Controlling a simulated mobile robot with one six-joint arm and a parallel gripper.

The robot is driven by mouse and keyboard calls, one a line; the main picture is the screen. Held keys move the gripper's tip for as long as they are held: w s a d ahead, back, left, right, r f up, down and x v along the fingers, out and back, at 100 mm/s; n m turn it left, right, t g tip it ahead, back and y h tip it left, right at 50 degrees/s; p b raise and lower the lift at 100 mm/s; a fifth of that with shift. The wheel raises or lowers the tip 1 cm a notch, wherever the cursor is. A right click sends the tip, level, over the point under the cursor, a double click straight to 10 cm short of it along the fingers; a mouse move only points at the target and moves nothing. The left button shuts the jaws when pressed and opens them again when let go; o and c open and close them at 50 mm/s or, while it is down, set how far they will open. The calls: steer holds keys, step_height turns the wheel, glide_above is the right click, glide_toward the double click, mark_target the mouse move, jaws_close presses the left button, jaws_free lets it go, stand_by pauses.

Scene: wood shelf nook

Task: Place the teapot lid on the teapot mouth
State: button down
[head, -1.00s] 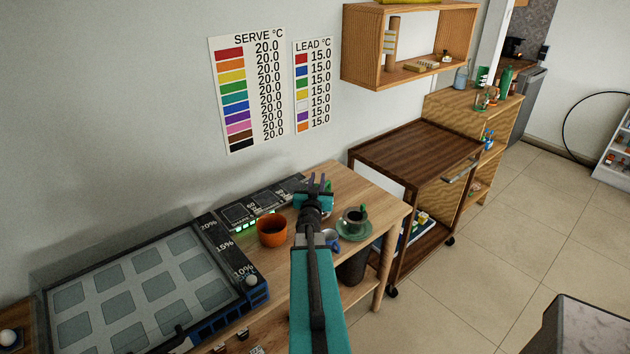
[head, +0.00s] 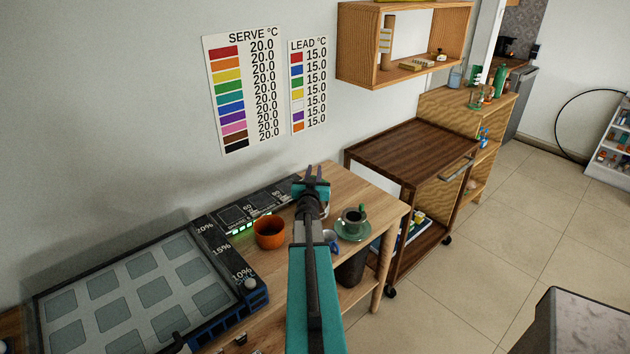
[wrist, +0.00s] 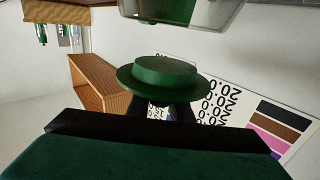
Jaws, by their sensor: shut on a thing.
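In the wrist view, a round dark green lid (wrist: 163,82) with a wide brim and a raised middle is held by the black fingers of my gripper (wrist: 160,108). The head view shows my gripper (head: 314,174) above the wooden table near the wall, with the lid not discernible there. I cannot confirm which thing is the teapot. At the top of the wrist view, a greyish thing with a green disc (wrist: 165,10) is cut off by the edge.
An orange cup (head: 269,233) stands left of my arm, and a blue piece (head: 333,243) is partly hidden behind it. A panel with grey squares (head: 140,290) fills the left. A dark wooden cart (head: 412,150) and a wall shelf (head: 400,75) are at right.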

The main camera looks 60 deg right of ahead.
steer(key=shift+f+b, duration=1.15)
steer(key=shift+f, duration=0.5)
steer(key=shift+f+b, duration=0.55)
steer(key=shift+f, duration=0.1)
steer(key=c, duration=1.6)
jaws_free()
steer(key=shift+r, duration=0.25)
